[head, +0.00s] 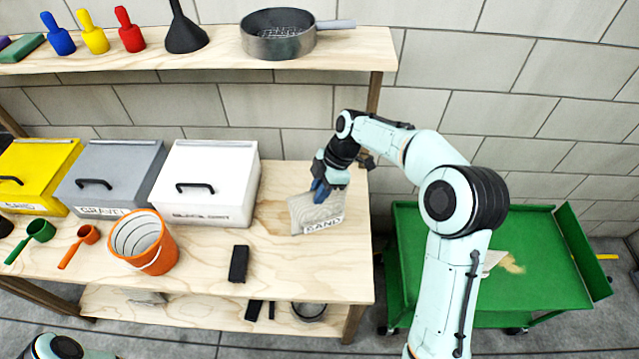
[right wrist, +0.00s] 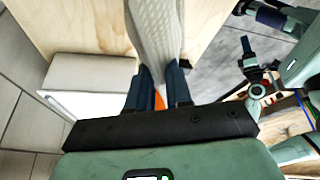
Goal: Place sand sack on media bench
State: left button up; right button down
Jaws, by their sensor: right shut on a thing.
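The sand sack (head: 312,211) is a pale grey-beige bag with a white "SAND" label. It is at the right end of the wooden media bench (head: 270,258), right of the white bin. My right gripper (head: 322,188) is shut on its top edge. In the right wrist view, the sack (right wrist: 163,30) sits between the two dark fingers (right wrist: 163,84). It appears upright and slightly tilted, its lower edge at or just above the bench top; contact cannot be told.
Yellow, grey and white lidded bins (head: 205,190) line the bench's back. An orange bucket (head: 142,241), scoops and a black block (head: 239,263) lie in front. A shelf (head: 200,62) with a pan (head: 279,35) runs above. A green cart (head: 540,262) stands right.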

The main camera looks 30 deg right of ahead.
pick_arm(q)
jog(key=shift+f, duration=0.1)
pick_arm(e)
jog(key=shift+f, duration=1.8)
pick_arm(q)
jog(key=shift+s, duration=0.1)
pick_arm(e)
jog(key=shift+f, duration=0.1)
pick_arm(q)
jog(key=shift+f, duration=0.1)
pick_arm(e)
jog(key=c, duration=1)
grip_release()
jog(key=shift+f, duration=0.1)
jog(key=shift+c, duration=0.2)
jog(key=p+v, duration=0.1)
jog(key=v, duration=1)
jog(key=shift+r, duration=0.4)
jog(key=shift+d+r, duration=0.1)
jog(key=shift+r, duration=0.1)
pick_arm(q)
jog(key=shift+w+r, duration=0.55)
jog(key=shift+r, duration=0.2)
pick_arm(e)
jog(key=shift+s, duration=0.1)
